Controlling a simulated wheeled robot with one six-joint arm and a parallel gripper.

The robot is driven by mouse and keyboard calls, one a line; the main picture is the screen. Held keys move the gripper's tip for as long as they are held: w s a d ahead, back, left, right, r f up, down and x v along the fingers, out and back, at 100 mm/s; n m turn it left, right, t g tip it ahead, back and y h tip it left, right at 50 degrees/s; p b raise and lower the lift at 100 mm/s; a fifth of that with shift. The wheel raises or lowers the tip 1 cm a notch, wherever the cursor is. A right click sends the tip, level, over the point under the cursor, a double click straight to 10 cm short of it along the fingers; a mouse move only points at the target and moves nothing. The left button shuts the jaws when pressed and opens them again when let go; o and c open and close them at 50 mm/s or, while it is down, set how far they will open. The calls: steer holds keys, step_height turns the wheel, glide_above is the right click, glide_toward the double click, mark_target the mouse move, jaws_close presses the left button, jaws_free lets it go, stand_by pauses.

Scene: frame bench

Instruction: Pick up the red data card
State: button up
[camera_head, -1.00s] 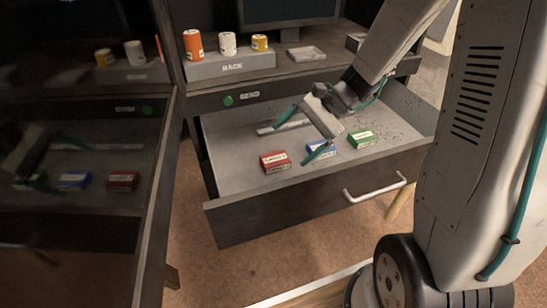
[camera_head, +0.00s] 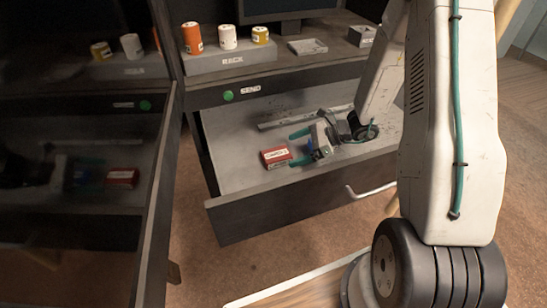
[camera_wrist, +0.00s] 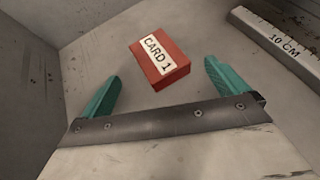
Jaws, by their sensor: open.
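The red data card (camera_head: 276,157) is a small red block with a white label. It lies in the open drawer (camera_head: 232,170), near its front left. In the wrist view the red card (camera_wrist: 160,62) reads "CARD 1" and lies ahead of my fingers, a little left of the middle. My gripper (camera_head: 303,146) is low in the drawer, just right of the card. Its teal fingers are apart with nothing between them; in the wrist view the gripper (camera_wrist: 160,92) shows one finger on each side. The card is beyond the fingertips.
A ruler marked "10 CM" (camera_wrist: 284,46) lies in the drawer right of the card in the wrist view. A rack (camera_head: 232,62) with several canisters stands on the bench above. The drawer's left side is clear.

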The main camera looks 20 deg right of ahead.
mark_target(277, 154)
steer(key=x, duration=0.5)
steer(key=shift+a+r, duration=0.25)
steer(key=shift+a, duration=0.15)
steer(key=c, duration=1.4)
